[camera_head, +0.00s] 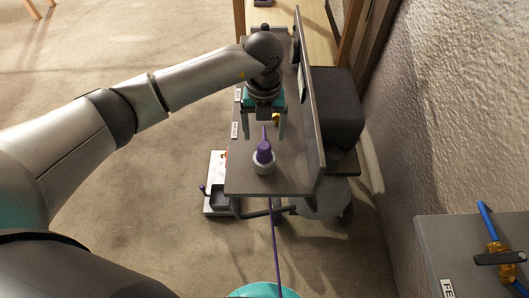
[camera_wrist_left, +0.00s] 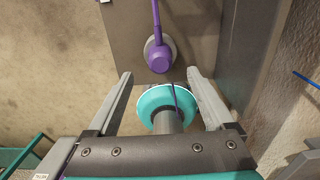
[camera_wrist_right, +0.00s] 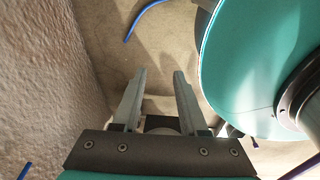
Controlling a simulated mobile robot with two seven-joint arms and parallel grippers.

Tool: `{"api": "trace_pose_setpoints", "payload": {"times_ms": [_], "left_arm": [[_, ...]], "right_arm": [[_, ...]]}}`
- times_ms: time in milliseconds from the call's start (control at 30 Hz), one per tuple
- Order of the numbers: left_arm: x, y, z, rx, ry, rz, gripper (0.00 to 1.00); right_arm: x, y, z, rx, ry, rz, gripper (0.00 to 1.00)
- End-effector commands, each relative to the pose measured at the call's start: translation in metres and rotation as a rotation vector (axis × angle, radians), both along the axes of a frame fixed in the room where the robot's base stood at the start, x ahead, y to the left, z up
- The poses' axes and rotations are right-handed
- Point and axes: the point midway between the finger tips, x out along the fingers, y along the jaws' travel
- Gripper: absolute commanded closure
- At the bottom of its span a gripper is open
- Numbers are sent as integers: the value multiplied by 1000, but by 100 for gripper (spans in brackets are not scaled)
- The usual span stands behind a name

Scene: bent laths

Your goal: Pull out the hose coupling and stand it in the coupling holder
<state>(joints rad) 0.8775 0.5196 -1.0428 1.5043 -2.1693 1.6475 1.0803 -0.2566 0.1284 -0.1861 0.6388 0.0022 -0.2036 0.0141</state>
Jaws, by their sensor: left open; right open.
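The purple hose coupling (camera_head: 264,152) stands in a round grey socket (camera_head: 264,167) on the grey panel of a cart. It also shows in the left wrist view (camera_wrist_left: 160,56), a purple stem running up from it. My left gripper (camera_head: 265,134) is open, its fingers apart and empty, just beyond the coupling in the head view. My right gripper (camera_wrist_right: 158,75) is open and empty in the right wrist view, away from the coupling. I cannot tell for certain which thing is the coupling holder.
A thin purple line (camera_head: 275,245) hangs below the panel's near edge. An upright board (camera_head: 309,95) borders the panel's right side. A white tray (camera_head: 213,170) with a dark cup sits at lower left. A grey table (camera_head: 430,245) at right bears a brass fitting (camera_head: 497,248) and blue hose.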

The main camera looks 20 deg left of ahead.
Motion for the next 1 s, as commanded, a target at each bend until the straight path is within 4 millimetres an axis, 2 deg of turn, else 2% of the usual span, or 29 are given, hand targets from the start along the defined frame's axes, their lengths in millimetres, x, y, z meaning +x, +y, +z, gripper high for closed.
{"api": "trace_pose_setpoints", "payload": {"times_ms": [33, 100, 200, 567, 1000], "left_arm": [[0, 0, -11, 0, 1, 0, 14], [0, 0, -20, -2, 2, 0, 14], [0, 0, -22, -1, 1, 0, 14], [0, 0, -40, -1, 1, 0, 14], [0, 0, -68, 0, 1, -1, 14]], "right_arm": [[2, 0, -9, 0, -4, -1, 57], [9, 0, -15, 1, -15, -2, 57], [38, -6, -8, -10, -44, -4, 57], [64, 17, 0, 11, -41, -3, 57], [92, 40, 22, 33, -43, -5, 57]]}}
